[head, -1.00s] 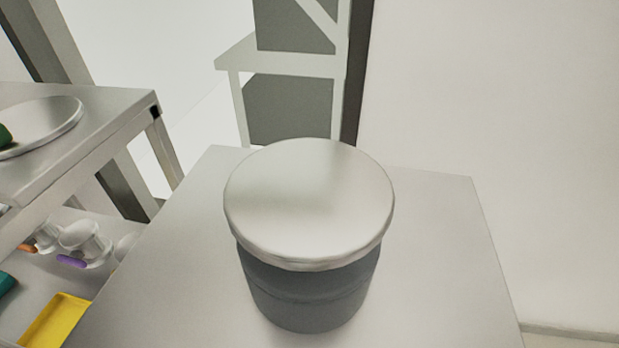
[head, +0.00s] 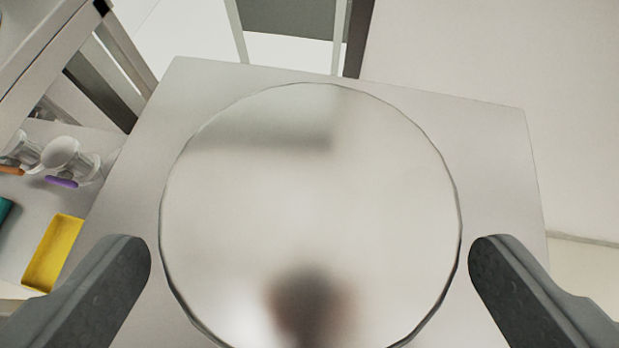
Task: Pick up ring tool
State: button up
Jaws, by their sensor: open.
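I cannot make out a ring tool in the head view. A large round shiny metal lid (head: 310,190) fills the middle of the view and hides the body of the bin under it. My gripper (head: 310,252) is open, with one dark finger at the lower left and one at the lower right. The fingers appear on either side of the lid with small gaps to its rim in the picture. Nothing is held. A dark blurred reflection shows near the lid's lower edge.
The lid is over a light grey table (head: 500,150), bare around it. A pale wall (head: 500,50) stands at right.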

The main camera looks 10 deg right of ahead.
aim_at(312, 244)
jog(key=x, duration=0.4)
jog(key=shift+w+r, duration=0.25)
jog(key=shift+w, duration=0.1)
jog(key=shift+c, duration=0.4)
jog(key=c, duration=1.2)
jog(key=shift+c, duration=0.2)
jog(key=shift+r, duration=0.1)
